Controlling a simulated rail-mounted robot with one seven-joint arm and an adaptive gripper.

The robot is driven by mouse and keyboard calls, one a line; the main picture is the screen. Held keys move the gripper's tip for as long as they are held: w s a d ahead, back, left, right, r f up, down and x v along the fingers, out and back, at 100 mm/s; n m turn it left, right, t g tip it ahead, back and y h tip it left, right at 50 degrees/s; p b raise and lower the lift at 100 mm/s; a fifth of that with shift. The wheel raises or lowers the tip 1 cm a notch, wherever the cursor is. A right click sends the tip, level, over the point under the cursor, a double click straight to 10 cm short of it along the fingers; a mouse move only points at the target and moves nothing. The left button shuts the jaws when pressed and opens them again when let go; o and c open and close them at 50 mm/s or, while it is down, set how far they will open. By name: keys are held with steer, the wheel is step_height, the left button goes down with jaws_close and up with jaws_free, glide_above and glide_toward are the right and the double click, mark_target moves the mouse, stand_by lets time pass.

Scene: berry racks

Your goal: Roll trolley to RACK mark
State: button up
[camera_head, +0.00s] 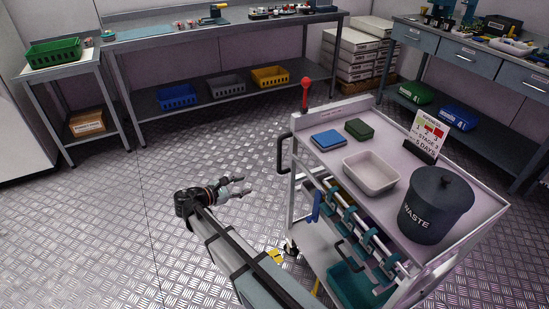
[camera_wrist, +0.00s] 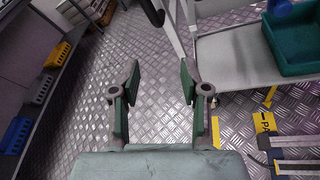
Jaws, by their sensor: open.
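The trolley (camera_head: 397,185) stands at the right in the head view, with a dark handle (camera_head: 283,153) on its left end and a red-topped lever (camera_head: 305,95) at its far left corner. Its lower shelf (camera_wrist: 232,62) shows at the upper right of the wrist view. My gripper (camera_head: 247,184) is open and empty, left of the trolley and apart from the handle. Its spread fingers also show in the wrist view (camera_wrist: 160,84), with bare floor between them. A yellow floor mark (camera_head: 275,256) lies beside the trolley; its lettering (camera_wrist: 265,122) is only partly visible. I cannot make out a RACK mark.
The trolley carries a waste bin (camera_head: 437,207), a white tray (camera_head: 371,172) and a sign (camera_head: 427,135). A teal bin (camera_wrist: 297,43) is on its lower shelf. A long bench (camera_head: 215,38) lines the back. Floor to the left is clear.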

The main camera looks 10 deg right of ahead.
step_height(320, 180, up, 6)
steer(key=w+n+t+h, duration=0.1)
steer(key=n+h, duration=0.2)
steer(key=n, duration=0.1)
glide_above(279, 168)
steer(key=w, duration=0.1)
steer(key=shift+d+f, duration=0.1)
jaws_close()
